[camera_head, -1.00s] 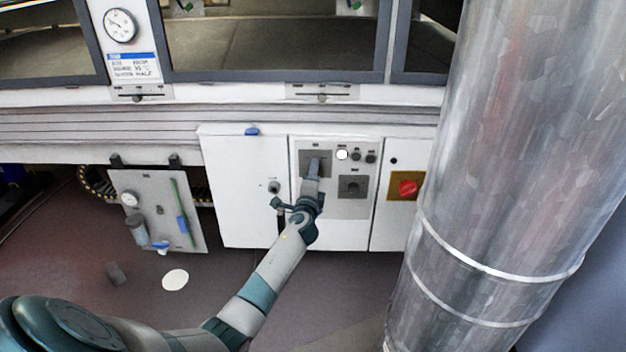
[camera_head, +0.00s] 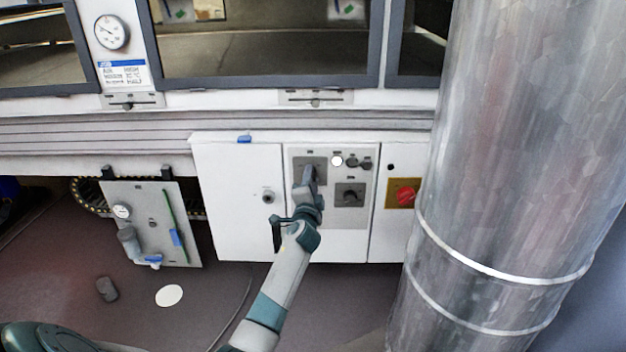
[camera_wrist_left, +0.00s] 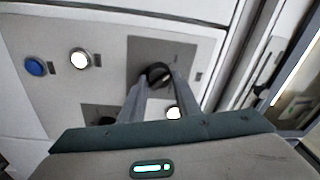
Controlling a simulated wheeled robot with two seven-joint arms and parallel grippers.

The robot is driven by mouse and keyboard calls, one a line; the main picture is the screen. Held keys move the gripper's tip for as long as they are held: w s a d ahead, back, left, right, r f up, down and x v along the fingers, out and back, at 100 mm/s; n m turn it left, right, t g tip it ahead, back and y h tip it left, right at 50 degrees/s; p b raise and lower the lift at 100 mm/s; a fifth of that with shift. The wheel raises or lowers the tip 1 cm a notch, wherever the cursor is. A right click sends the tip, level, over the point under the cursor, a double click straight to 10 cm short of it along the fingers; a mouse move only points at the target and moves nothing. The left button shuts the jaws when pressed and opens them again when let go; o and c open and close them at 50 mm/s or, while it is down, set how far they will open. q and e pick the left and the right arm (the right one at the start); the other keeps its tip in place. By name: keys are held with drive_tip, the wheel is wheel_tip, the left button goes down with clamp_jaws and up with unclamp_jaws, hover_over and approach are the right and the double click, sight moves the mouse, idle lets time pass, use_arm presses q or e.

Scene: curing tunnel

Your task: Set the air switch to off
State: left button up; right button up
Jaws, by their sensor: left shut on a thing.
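The white control panel (camera_head: 330,232) has a grey upper-left plate (camera_head: 298,162), which carries a dark rotary switch mostly hidden by my left gripper (camera_head: 309,172). In the left wrist view the dark round switch knob (camera_wrist_left: 156,71) sits on its grey plate (camera_wrist_left: 140,47). There my left gripper (camera_wrist_left: 160,80) has one finger on each side of the knob and is shut on it. The labels are too small to read, so I cannot confirm by name that this is the air switch, nor read its setting. My right gripper is not in view.
A second dark switch (camera_head: 349,195) is just below right. A red knob (camera_head: 405,196) is on the right cabinet. A large metal duct (camera_head: 510,170) fills the right side.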

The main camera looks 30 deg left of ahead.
use_arm(q)
drive_tip(key=shift+d+r, duration=0.15)
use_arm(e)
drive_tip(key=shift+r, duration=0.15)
use_arm(q)
drive_tip(key=o, duration=1)
drive_tip(key=shift+r, duration=0.1)
drive_tip(key=shift+s, duration=0.15)
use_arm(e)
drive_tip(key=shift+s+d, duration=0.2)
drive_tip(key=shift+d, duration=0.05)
use_arm(q)
drive_tip(key=shift+a, duration=0.2)
drive_tip(key=shift+s, duration=0.15)
drive_tip(key=p+v, duration=0.1)
drive_tip(key=v, duration=1.6)
drive_tip(key=shift+s+d+r+p, duration=0.1)
drive_tip(key=shift+s+p, duration=0.05)
drive_tip(key=shift+p, duration=0.2)
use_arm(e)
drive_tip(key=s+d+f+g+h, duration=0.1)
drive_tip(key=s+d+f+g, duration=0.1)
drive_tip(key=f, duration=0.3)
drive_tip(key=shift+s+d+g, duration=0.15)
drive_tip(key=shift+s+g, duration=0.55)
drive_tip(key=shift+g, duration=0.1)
